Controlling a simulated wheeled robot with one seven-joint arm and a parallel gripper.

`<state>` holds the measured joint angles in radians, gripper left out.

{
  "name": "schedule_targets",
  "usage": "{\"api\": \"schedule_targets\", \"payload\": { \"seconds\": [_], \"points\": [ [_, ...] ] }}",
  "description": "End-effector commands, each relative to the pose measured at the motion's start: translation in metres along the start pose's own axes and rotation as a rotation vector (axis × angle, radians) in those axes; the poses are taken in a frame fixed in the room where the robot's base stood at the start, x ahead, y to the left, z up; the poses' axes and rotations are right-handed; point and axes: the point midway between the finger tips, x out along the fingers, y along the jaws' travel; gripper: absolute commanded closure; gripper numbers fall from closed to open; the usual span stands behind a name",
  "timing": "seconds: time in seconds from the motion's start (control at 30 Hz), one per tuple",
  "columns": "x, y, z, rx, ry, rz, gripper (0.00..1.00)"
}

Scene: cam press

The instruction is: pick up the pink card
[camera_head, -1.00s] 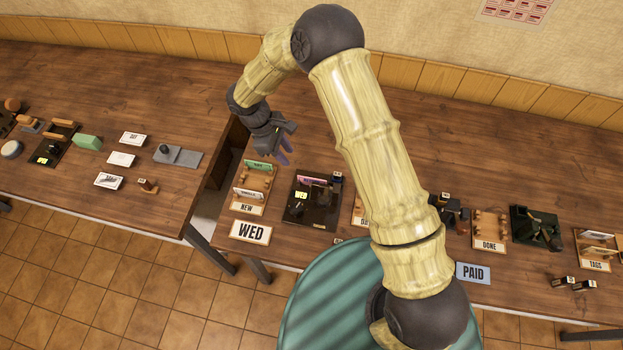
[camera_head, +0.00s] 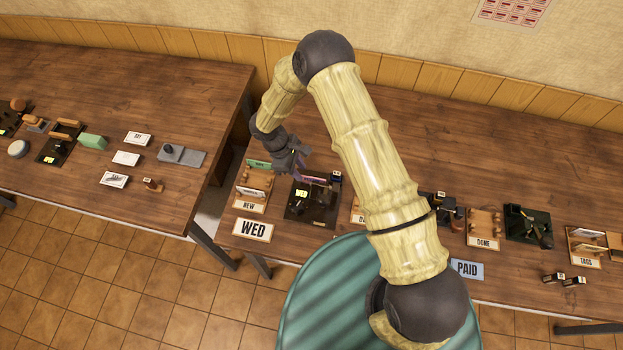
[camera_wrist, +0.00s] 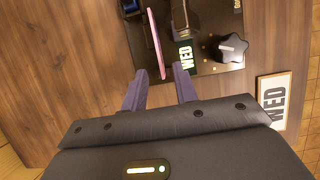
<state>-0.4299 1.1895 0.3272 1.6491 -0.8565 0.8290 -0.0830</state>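The pink card (camera_wrist: 156,42) stands edge-up in the black press (camera_wrist: 218,82) in the wrist view, seen as a thin pink strip. In the head view the card (camera_head: 314,181) shows at the back of the press (camera_head: 301,217), partly covered by my gripper. My gripper (camera_wrist: 160,88) is open, its two purple fingers apart. My gripper (camera_head: 303,176) hangs over the back of the press in the head view. I cannot tell whether a finger touches the card.
A NEW rack (camera_head: 250,206) with a green card (camera_head: 259,164) stands left of the press. A WED sign (camera_head: 252,229) lies in front and also shows in the wrist view (camera_wrist: 275,101). A DONE rack (camera_head: 483,242) stands farther right. Bare wood lies behind the press.

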Motion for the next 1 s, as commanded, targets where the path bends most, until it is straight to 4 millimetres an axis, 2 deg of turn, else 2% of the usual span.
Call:
{"api": "schedule_targets", "payload": {
  "seconds": [0.4,0.93,0.97,1.0],
  "points": [
    [0.042,-0.001,0.002,0.000,0.000,-0.002,0.71],
    [0.044,-0.001,0.002,0.000,0.000,-0.001,0.71],
    [0.044,-0.001,0.002,0.000,0.000,-0.001,0.73],
    [0.044,-0.001,0.002,0.000,0.000,-0.001,0.81]
  ]
}}
